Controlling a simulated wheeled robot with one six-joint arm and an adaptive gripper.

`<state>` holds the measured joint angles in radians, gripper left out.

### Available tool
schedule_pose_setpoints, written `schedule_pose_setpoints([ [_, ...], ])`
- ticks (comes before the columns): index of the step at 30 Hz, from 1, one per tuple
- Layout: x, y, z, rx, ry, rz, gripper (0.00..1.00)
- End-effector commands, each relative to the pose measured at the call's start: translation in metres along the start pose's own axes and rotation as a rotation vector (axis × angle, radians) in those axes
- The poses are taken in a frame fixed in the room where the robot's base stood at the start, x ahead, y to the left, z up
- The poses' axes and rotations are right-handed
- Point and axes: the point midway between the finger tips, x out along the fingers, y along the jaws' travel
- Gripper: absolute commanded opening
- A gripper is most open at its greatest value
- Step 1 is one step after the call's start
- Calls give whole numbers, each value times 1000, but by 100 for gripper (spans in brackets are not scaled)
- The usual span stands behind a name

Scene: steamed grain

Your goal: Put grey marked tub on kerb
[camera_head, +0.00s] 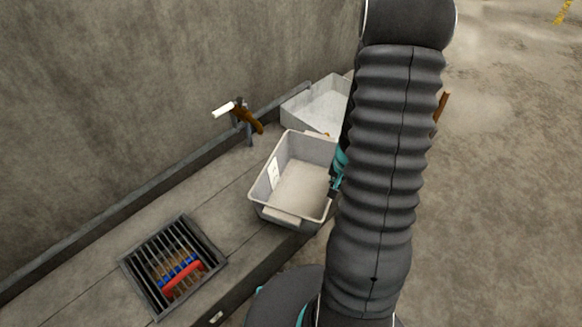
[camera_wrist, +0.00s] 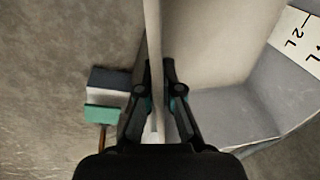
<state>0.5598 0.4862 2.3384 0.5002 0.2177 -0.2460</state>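The grey marked tub (camera_head: 262,204) is at the kerb (camera_head: 226,187) in the head view, open side up, with a white label on its inner left wall. I cannot tell whether its base touches the kerb. My gripper (camera_head: 337,172) is at the tub's right rim, partly hidden by my arm. In the wrist view my gripper (camera_wrist: 155,75) has one finger on each side of the tub's thin wall, close against it. The tub's interior (camera_wrist: 230,110) with its volume marks shows at the right there.
A second pale tub (camera_head: 312,103) stands behind, partly hidden by my arm. A tap-like fitting with a white end (camera_head: 224,109) stands by the wall. A barred grate (camera_head: 148,262) with red and blue items lies front left. A brush-like block (camera_wrist: 106,94) lies on the floor.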

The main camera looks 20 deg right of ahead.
Motion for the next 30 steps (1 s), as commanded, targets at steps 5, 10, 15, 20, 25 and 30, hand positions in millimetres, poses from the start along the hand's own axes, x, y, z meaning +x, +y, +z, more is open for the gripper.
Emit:
schedule_pose_setpoints([
  [5, 2, -39, -15, -6, 0, -1, 0],
  [10, 8, -74, -29, -7, 0, -1, 0],
  [15, 15, -108, -42, -8, -1, -2, 0],
  [20, 20, -129, -50, -6, 0, -2, 0],
  [25, 23, -136, -53, -4, -1, -1, 0],
  [30, 39, -133, -51, -2, -2, 0, 0],
])
